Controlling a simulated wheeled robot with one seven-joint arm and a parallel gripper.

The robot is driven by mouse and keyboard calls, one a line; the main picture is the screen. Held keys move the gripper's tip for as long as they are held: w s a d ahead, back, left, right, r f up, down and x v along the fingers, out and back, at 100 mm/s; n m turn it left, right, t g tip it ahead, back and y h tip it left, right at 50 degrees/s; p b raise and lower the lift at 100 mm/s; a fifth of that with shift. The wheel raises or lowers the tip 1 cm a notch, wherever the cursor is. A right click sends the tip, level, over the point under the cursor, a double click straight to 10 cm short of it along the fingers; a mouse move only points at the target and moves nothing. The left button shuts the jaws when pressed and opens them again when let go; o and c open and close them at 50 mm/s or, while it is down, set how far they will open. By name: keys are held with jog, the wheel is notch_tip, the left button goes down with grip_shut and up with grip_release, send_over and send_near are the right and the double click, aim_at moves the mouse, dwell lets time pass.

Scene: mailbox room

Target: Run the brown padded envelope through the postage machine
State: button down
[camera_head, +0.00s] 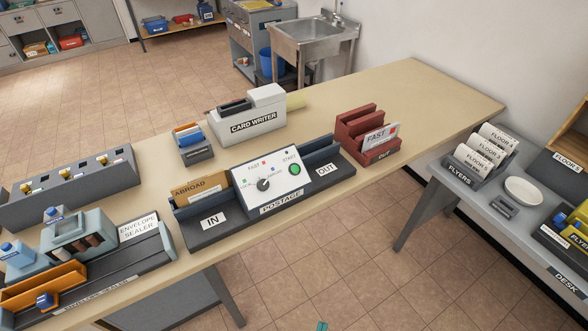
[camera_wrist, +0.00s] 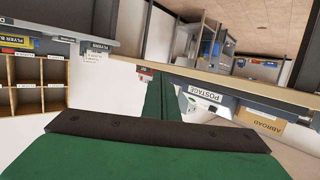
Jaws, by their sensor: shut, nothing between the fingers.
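The postage machine (camera_head: 272,197) stands on the long beige table, with an IN slot on its left and an OUT slot on its right. A brown envelope marked ABROAD (camera_head: 190,188) stands upright in the IN slot. It also shows upside down in the wrist view (camera_wrist: 262,123). The white panel carries a dark dial (camera_head: 263,184), whose exact setting I cannot tell, and a green START button (camera_head: 295,169). The OUT slot (camera_head: 322,155) looks empty. My gripper (camera_wrist: 160,128), green with a dark bar, is shut and empty, apart from the machine.
The envelope sealer (camera_head: 140,250) is left of the machine. The card writer (camera_head: 255,122) and a small card holder (camera_head: 193,145) stand behind it. A grey desk (camera_head: 425,190) holds flyers and a white bowl. Bare floor lies in front.

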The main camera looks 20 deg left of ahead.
jog(key=w+a+r+n+y, duration=0.1)
jog(key=w+a+r, duration=0.15)
jog(key=w, duration=0.95)
jog(key=n+g+y, duration=0.1)
jog(key=n+y, duration=0.2)
jog(key=n, duration=0.2)
send_near(295, 169)
jog(key=w+d+r, duration=0.3)
jog(key=r, duration=0.5)
jog(key=shift+w, duration=0.2)
jog(key=shift+f, duration=0.15)
jog(key=shift+g, duration=0.3)
jog(key=a+f, duration=0.1)
jog(key=f, duration=0.1)
jog(key=w+a+f, duration=0.1)
jog(key=f, duration=0.1)
jog(key=w+a+f, duration=0.1)
jog(key=f, duration=0.1)
jog(key=shift+w+a, duration=0.2)
jog(key=shift+a, duration=0.05)
jog(key=shift+w+a+f, duration=0.2)
jog(key=shift+f, duration=0.35)
jog(key=shift+w, duration=0.15)
